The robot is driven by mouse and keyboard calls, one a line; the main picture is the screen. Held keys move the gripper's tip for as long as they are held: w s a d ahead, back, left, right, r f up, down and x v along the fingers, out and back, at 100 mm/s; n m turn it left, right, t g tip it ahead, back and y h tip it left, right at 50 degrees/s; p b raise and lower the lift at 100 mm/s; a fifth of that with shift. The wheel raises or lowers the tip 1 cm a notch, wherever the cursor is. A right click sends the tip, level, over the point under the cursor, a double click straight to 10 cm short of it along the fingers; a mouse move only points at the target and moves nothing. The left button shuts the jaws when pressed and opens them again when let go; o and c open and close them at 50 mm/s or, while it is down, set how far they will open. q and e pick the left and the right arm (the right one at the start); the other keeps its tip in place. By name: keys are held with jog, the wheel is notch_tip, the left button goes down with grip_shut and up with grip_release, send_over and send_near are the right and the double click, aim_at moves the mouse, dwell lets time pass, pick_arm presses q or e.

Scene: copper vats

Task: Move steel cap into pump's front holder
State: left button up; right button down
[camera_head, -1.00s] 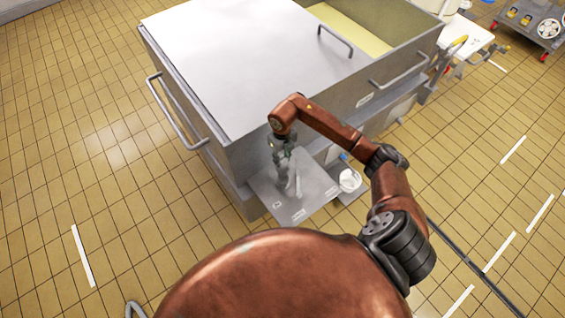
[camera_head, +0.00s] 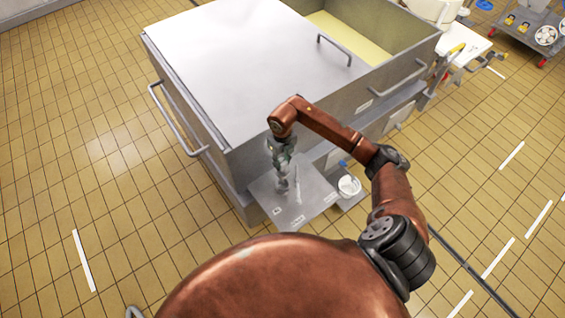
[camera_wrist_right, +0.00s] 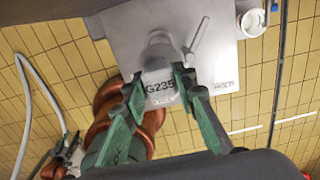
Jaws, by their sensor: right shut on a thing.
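My right gripper (camera_head: 282,184) hangs over a grey metal shelf (camera_head: 318,200) at the vat's near corner. In the right wrist view its green fingers (camera_wrist_right: 158,85) are shut on a pale grey piece marked "G235" (camera_wrist_right: 160,96), which I take for the steel cap. A grey rounded part (camera_wrist_right: 160,42) shows just beyond it; I cannot tell whether it belongs to the held piece. In the head view the held piece is too small to make out. I cannot pick out the pump's front holder for certain.
The large steel vat (camera_head: 225,75) with its lid and side handles fills the area behind the shelf. A white tub (camera_head: 349,186) stands by the shelf's right side. A wheeled cart (camera_head: 535,30) stands far right. Open floor lies left and right.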

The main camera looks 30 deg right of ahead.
jog(key=shift+r+p, duration=1.1)
jog(key=shift+r, duration=0.9)
jog(key=shift+a, duration=0.1)
